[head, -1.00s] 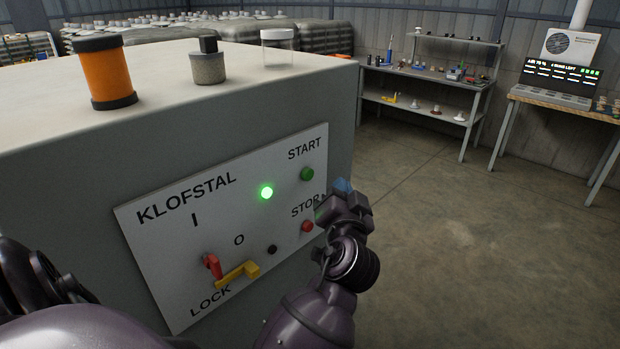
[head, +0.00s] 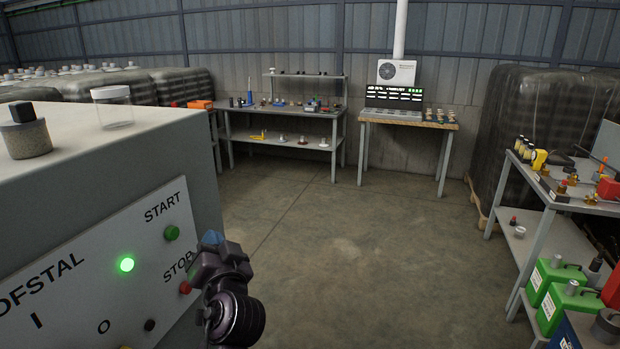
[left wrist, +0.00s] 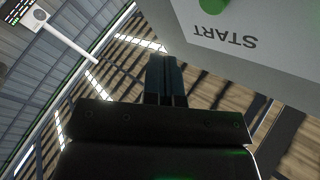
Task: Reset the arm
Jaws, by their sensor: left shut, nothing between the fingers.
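My left gripper (head: 212,240) is beside the right edge of the panel of a grey machine cabinet (head: 165,150), close to the red STOP button (head: 185,287). Its fingers are shut with nothing between them; they also show in the left wrist view (left wrist: 165,75), pointing past the cabinet corner. The green START button (head: 172,233) is above, and a green lamp (head: 127,264) is lit. The START button shows partly in the left wrist view (left wrist: 212,6). Whether the gripper touches the panel I cannot tell. My right gripper is not in view.
A shelf bench (head: 285,112) and a wooden-topped table (head: 405,124) stand at the back. A cart (head: 575,205) with tools and green canisters is at the right. The middle floor is clear.

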